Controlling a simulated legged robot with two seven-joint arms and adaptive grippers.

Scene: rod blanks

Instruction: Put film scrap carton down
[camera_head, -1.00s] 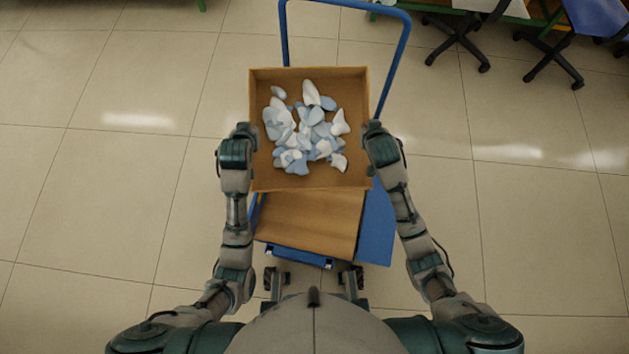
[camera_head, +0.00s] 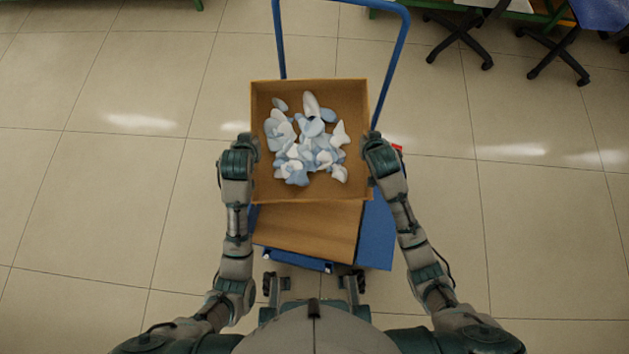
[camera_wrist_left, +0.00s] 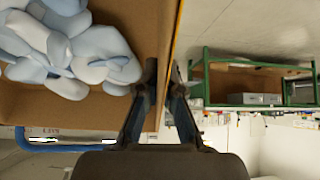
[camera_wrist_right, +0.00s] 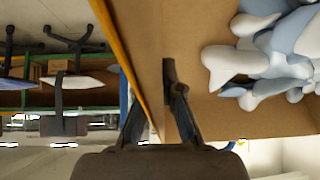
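The film scrap carton (camera_head: 262,180) is an open brown box with pale blue and white film scraps (camera_head: 305,145) inside. It is between my two hands, above the blue trolley (camera_head: 376,235). My left gripper (camera_head: 253,145) is at its left wall; in the left wrist view the fingers (camera_wrist_left: 158,90) straddle that wall, one inside and one outside. My right gripper (camera_head: 367,150) is at the right wall; in the right wrist view its fingers (camera_wrist_right: 155,95) pinch that wall likewise. Whether the carton's underside touches anything below is hidden.
A second brown box surface (camera_head: 310,228) lies on the trolley, partly under the carton. The trolley's blue handle (camera_head: 400,50) rises behind the carton. Black chair legs (camera_head: 460,38) and a green-framed bench (camera_head: 545,14) stand at the back right. The tiled floor on both sides is clear.

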